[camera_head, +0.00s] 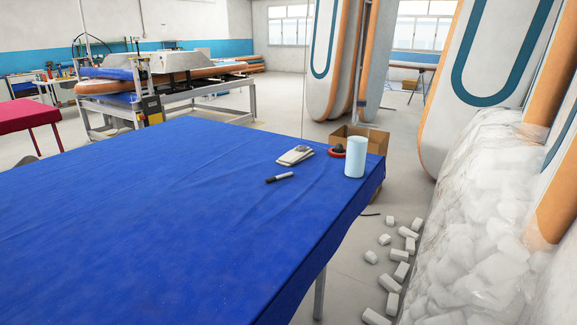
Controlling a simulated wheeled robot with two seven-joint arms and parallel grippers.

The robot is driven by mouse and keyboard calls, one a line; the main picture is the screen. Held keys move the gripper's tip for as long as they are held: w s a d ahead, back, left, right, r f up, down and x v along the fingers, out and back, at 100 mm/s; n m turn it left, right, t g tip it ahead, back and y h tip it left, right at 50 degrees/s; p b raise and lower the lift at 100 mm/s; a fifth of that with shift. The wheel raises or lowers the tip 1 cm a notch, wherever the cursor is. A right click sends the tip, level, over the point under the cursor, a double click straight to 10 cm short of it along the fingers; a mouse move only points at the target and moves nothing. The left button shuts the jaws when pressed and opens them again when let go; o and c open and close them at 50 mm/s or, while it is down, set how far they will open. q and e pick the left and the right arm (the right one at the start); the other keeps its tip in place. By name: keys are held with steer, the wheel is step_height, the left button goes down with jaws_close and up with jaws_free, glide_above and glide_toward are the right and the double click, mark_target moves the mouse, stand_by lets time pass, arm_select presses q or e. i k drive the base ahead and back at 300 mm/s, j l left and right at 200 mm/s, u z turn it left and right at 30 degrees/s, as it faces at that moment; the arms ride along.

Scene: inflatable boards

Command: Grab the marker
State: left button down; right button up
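A black marker (279,178) with a pale band near one end lies on its side on the blue-covered table (150,220). It is near the table's far right part, in front of a small stack of white cloth or paper (295,155). Nothing covers the marker. Neither of my grippers shows in the head view.
A pale blue-white cylinder (355,157) stands upright near the table's right corner, with a red and black round item (338,151) beside it. White foam blocks (400,271) lie on the floor to the right. The table's left and near areas are clear.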

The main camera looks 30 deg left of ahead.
mark_target(287, 174)
steer(key=i+z, duration=0.2)
steer(key=z, duration=0.3)
steer(key=i+z, duration=0.2)
steer(key=z, duration=0.25)
steer(key=i+j+z, duration=0.1)
steer(key=z, duration=1.1)
steer(key=j+z, duration=0.25)
steer(key=z, duration=1)
steer(key=j+z, duration=0.25)
steer(key=z, duration=0.95)
steer(key=k+j+z, duration=0.1)
steer(key=z, duration=1.1)
steer(key=k+l+z, duration=0.1)
steer(key=z, duration=1.15)
steer(key=k+l+z, duration=0.2)
steer(key=z, duration=1)
steer(key=l+z, duration=0.25)
steer(key=z, duration=0.95)
steer(key=l+z, duration=0.2)
steer(key=z, duration=1.05)
